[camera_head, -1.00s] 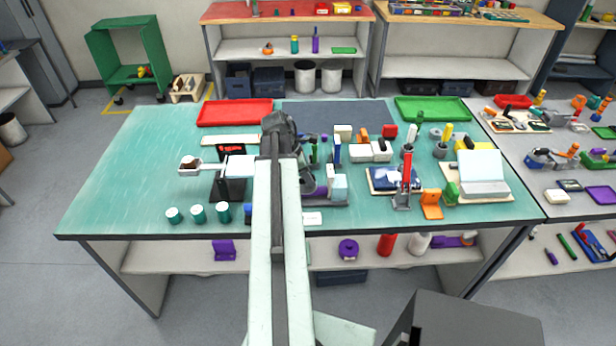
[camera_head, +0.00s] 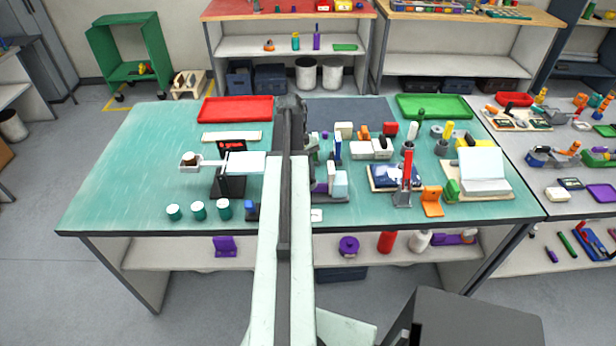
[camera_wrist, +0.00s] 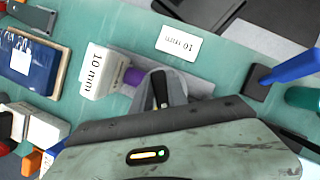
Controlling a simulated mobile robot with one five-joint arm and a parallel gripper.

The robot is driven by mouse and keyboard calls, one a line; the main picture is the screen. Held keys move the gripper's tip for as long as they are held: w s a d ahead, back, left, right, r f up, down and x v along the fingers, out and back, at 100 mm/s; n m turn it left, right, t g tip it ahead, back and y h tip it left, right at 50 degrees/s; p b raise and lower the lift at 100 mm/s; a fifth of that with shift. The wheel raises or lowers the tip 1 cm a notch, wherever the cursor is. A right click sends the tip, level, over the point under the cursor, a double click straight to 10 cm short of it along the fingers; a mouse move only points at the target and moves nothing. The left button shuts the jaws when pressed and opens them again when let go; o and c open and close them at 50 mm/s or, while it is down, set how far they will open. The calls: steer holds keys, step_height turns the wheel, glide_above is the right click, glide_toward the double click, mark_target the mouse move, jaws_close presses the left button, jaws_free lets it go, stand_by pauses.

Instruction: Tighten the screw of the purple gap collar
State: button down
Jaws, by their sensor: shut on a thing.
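A purple part (camera_wrist: 133,76), probably the gap collar, shows just left of my fingers in the wrist view, beside a white block marked 10 mm (camera_wrist: 95,75). In the head view a bit of purple (camera_head: 320,187) shows right of my arm. My gripper (camera_wrist: 160,92) is shut on a small dark piece next to the purple part. Whether this piece is the screw I cannot tell. The fingers are hidden behind my arm in the head view. A card marked 10 mm (camera_wrist: 178,42) lies flat on the bench beyond the fingers.
A blue-handled thing in a dark block (camera_wrist: 260,80) stands to the right in the wrist view. Several teal cylinders (camera_head: 198,210) stand near the bench's front edge.

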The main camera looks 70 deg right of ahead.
steer(key=c, duration=1.2)
jaws_free()
steer(key=shift+c, duration=0.2)
steer(key=p+v, duration=0.7)
steer(key=v, duration=0.1)
